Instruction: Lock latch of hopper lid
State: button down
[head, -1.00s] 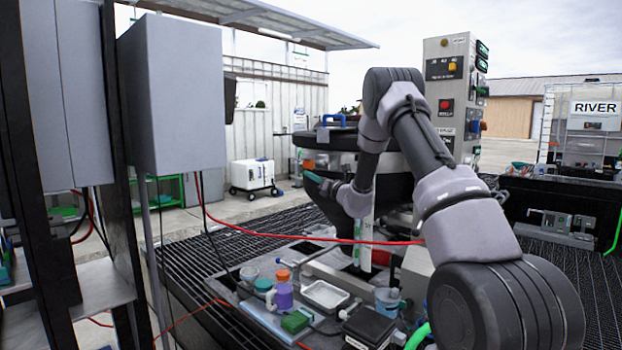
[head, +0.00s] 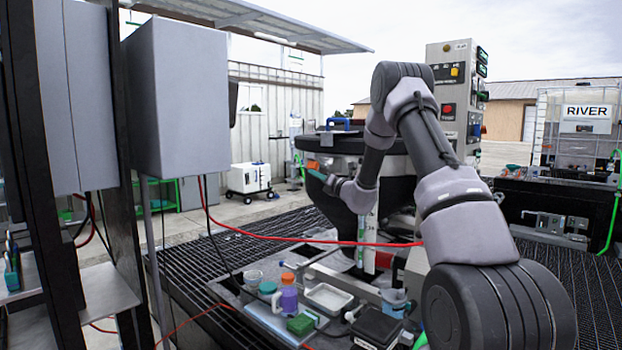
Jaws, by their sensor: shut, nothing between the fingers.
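The hopper (head: 336,144) is a dark round vessel in the middle of the head view, beside the control column. Its dark lid lies flat on top and has a blue handle (head: 340,123). A small orange part (head: 313,164) shows on the hopper's left side; I cannot tell whether it is the latch. My gripper (head: 317,175) has a teal tip and points left at the hopper's left side, just below the orange part. It is shut and holds nothing. I cannot tell whether it touches the hopper. My forearm hides part of the hopper's front and right side.
A grey control column (head: 447,105) stands behind my arm. A red hose (head: 290,238) crosses in front of the hopper. A bench holds a purple bottle (head: 289,298), a white tray (head: 328,297) and a green block (head: 300,325). Grey cabinets (head: 178,100) stand at the left.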

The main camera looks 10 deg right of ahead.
notch_tip(320, 180, up, 2)
jog(key=m, duration=0.3)
jog(key=shift+r+h, duration=0.15)
jog(key=shift+h, duration=0.25)
notch_tip(320, 180, up, 6)
jog(key=w+d+m+h, duration=0.1)
jog(key=d+m, duration=0.1)
jog(key=m, duration=0.5)
jog(key=shift+w+d+g+h, duration=0.2)
jog(key=shift+w+g+h, duration=0.15)
jog(key=shift+g+h, duration=0.05)
